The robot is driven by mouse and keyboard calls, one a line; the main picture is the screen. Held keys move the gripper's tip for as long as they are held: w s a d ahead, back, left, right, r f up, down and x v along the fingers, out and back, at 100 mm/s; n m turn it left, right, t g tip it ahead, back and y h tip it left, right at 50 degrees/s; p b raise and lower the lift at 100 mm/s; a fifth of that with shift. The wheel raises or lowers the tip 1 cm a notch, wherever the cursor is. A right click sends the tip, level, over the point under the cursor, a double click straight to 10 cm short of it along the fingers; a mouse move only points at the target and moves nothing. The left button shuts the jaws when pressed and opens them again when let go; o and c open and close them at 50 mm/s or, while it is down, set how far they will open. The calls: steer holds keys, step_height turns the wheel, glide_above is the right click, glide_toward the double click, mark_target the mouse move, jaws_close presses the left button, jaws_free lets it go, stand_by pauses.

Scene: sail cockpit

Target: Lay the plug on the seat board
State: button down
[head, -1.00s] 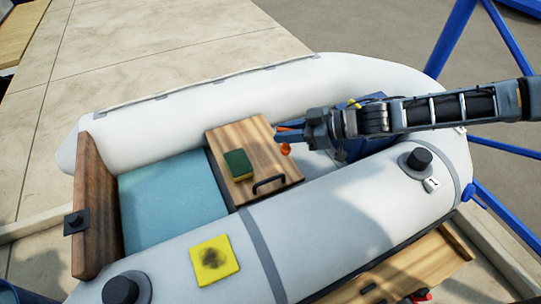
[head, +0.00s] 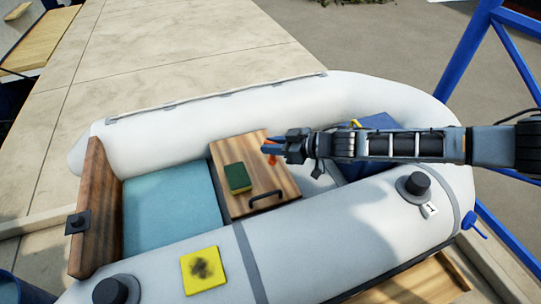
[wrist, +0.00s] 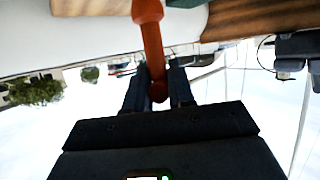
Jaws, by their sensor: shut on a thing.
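The plug (wrist: 152,45) is orange-red and shows long between the fingers in the wrist view. In the head view only a small orange bit of the plug (head: 272,159) shows below the fingertips. My gripper (head: 272,147) is shut on the plug; its fingers also show in the wrist view (wrist: 158,88). The seat board (head: 240,165) is a wooden board across the grey inflatable boat. My fingertips are over its right edge in the head view. I cannot tell whether the plug touches the board.
A green and yellow sponge (head: 238,178) lies on the board's left part, and a black handle (head: 266,196) is at its front edge. A blue box (head: 375,124) is in the bow beneath my arm. The board's middle is bare.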

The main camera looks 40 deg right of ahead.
mark_target(270, 159)
steer(key=shift+w+a+f, duration=0.2)
steer(key=shift+w+f, duration=0.1)
steer(key=shift+f, duration=1.9)
steer(key=shift+f, duration=0.2)
steer(key=c, duration=1)
jaws_free()
steer(key=shift+o, duration=0.2)
steer(key=shift+r, duration=0.15)
steer(key=shift+s+d+r, duration=0.15)
steer(key=v, duration=1.1)
steer(key=shift+s, duration=0.3)
